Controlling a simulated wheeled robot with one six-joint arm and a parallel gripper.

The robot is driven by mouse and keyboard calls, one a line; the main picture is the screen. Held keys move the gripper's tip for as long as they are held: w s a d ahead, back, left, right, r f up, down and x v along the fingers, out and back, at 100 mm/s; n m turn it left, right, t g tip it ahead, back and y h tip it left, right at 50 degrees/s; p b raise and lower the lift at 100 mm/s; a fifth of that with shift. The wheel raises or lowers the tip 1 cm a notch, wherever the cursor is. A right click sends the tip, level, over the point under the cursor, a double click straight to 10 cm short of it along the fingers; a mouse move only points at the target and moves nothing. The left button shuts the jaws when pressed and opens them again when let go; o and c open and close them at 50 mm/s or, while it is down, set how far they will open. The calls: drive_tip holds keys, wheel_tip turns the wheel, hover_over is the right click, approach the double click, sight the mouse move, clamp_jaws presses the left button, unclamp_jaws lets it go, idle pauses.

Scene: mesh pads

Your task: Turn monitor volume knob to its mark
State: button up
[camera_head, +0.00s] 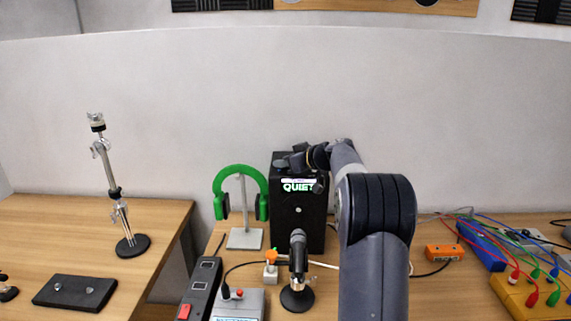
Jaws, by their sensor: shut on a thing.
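The monitor (285,235) is a black upright box at the back of the middle table, with a lit green "QUIET" sign on its upper front and a small pale round spot below it. My arm reaches in from the front right and bends left over the box's top. My gripper (296,162) is small and dark at the top of the box. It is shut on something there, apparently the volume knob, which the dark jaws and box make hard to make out. The knob's pointer and its mark cannot be read from here.
A green headphone set (240,179) hangs on a stand left of the monitor. A microphone (298,253) stands in front. A power strip (201,288) and grey box (238,304) lie front left. Cabled boxes (481,245) fill the right. A metal stand (116,190) is on the left table.

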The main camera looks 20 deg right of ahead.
drive_tip(key=o, duration=1)
drive_tip(key=shift+c, duration=0.2)
drive_tip(key=b+v, duration=0.2)
drive_tip(key=v, duration=0.8)
drive_tip(key=shift+s+d+b, duration=0.2)
drive_tip(key=shift+s+b, duration=0.15)
drive_tip(key=shift+r, duration=0.1)
drive_tip(key=p+x, duration=0.3)
drive_tip(key=x, duration=0.8)
drive_tip(key=shift+r, duration=0.15)
drive_tip(key=shift+s, duration=0.1)
